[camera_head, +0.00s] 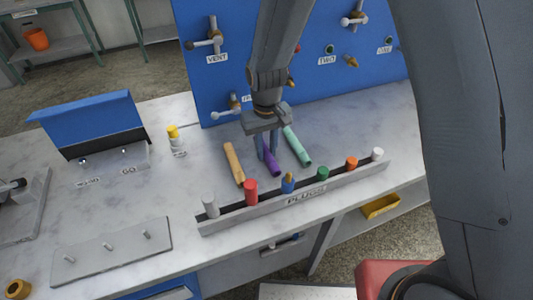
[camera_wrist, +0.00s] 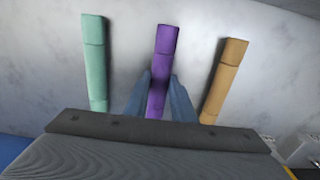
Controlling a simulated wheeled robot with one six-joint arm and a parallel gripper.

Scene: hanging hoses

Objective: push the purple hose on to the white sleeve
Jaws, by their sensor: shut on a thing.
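The purple hose (camera_head: 272,165) is a short tube on the pale bench, between an orange hose and a mint-green hose. My gripper (camera_head: 267,150) points down from above and is shut on the purple hose. In the wrist view, the purple hose (camera_wrist: 165,50) passes between my two blue-grey fingers (camera_wrist: 160,88), its far end sticking out beyond them. I cannot tell whether it is lifted off the bench. Labelled fittings stand on the blue panel (camera_head: 300,95), but I cannot make out a white sleeve for certain among them.
The orange hose (camera_head: 234,163) and mint-green hose (camera_head: 297,146) lie close on either side. A rail of coloured plugs (camera_head: 335,184) runs along the front. A blue-lidded box (camera_head: 95,120) and a pegged plate (camera_head: 110,250) stand left.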

